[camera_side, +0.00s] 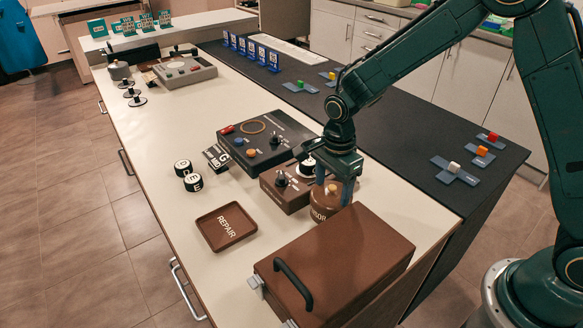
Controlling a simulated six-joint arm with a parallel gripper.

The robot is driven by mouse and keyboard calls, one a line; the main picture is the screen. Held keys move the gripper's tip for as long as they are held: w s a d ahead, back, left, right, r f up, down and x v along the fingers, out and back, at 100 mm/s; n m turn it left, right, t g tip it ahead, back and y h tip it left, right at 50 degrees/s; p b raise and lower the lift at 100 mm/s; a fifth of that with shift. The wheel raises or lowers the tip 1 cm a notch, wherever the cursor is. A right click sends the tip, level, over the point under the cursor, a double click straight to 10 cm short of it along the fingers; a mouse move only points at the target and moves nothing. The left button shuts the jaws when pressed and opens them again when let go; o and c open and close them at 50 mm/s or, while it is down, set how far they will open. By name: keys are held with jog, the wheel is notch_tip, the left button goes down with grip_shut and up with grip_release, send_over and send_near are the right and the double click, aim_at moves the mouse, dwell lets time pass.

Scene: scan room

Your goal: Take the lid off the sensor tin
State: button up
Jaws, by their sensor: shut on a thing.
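The sensor tin (320,214) is a round brown tin with white lettering, partly covered by my gripper and the brown case in front of it. Its brown lid (326,196) is at the top of the tin, with a small orange-tan knob (332,187). My gripper (334,186) points down over the tin, with its fingers on either side of the knob, shut on the lid. I cannot tell whether there is a gap between lid and tin.
A brown case (345,255) with a black handle stands close in front. A brown control box (285,187) and a dark panel (262,140) stand close behind and left. A brown REPAIR tray (226,227) lies to the left. Bench space around the tray is clear.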

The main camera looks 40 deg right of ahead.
aim_at(333, 187)
jog(key=shift+f, duration=0.1)
jog(key=shift+r, duration=0.2)
jog(key=shift+c, duration=1.3)
jog(key=shift+r, duration=0.35)
grip_shut()
notch_tip(333, 187, up, 19)
